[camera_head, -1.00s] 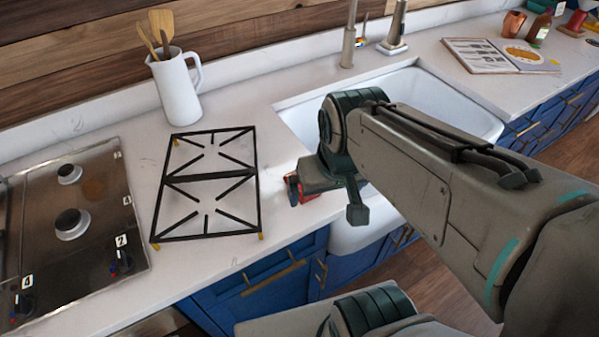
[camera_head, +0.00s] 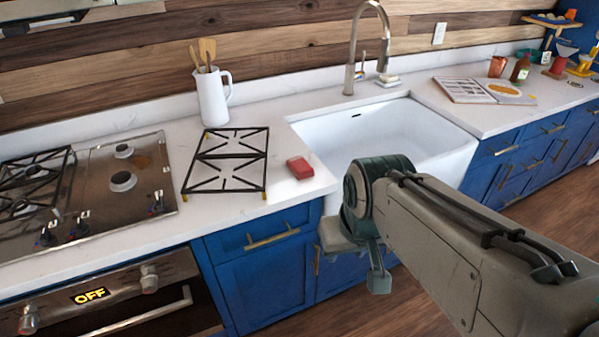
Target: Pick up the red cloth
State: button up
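The red cloth (camera_head: 300,168) looks like a small folded block. It lies flat on the white counter, between the black burner grate and the sink, near the front edge. My arm reaches in from the lower right. My gripper (camera_head: 336,236) is in front of the counter edge, below and to the right of the cloth, and apart from it. The fingertips are hidden or too unclear to tell whether they are open or shut.
A loose black grate (camera_head: 228,160) lies left of the cloth. The white sink (camera_head: 400,130) is to the right, with a tall faucet (camera_head: 352,50). A white pitcher (camera_head: 213,98) of utensils stands behind. The cooktop (camera_head: 125,185) is further left; an open book (camera_head: 483,90) lies right.

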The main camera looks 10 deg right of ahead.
aim_at(301, 167)
jog(key=u, duration=0.15)
jog(key=i, duration=1)
jog(key=z, duration=0.25)
